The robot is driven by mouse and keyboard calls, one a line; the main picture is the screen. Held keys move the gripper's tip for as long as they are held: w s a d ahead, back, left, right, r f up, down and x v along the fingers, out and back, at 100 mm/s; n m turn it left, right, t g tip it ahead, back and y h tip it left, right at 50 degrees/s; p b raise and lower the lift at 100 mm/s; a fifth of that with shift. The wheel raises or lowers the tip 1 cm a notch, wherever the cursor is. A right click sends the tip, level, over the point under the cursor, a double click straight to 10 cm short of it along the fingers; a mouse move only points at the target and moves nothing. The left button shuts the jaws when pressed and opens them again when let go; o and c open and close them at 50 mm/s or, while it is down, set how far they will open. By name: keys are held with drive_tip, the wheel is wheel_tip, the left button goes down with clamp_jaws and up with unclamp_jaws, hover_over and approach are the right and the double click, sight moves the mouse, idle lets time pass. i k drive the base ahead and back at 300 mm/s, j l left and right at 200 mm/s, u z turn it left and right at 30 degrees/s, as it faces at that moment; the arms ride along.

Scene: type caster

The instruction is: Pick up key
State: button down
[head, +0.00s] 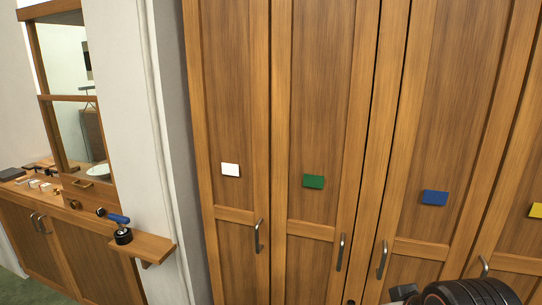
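I cannot make out a key for certain. A blue-handled stamp-like tool (113,216) rests on the small ledge, next to a round black object (123,236). My gripper's fingers are not in view; only a dark, ribbed part of my arm shows at the bottom right edge.
Tall wooden cabinet doors fill the middle and right, all shut, with metal handles. They carry a white card (230,169), a green card (313,181), a blue card (435,197) and a yellow card (536,210). A wooden ledge (155,247) juts out at the left.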

sight(120, 219)
drive_tip(key=u, duration=1.4)
drive_tip(key=i+j+z, duration=0.4)
drive_tip(key=i+j, duration=0.45)
drive_tip(key=i, duration=0.25)
drive_tip(key=i+j+z, duration=0.4)
drive_tip(key=i+j, duration=0.6)
drive_tip(key=j, duration=0.15)
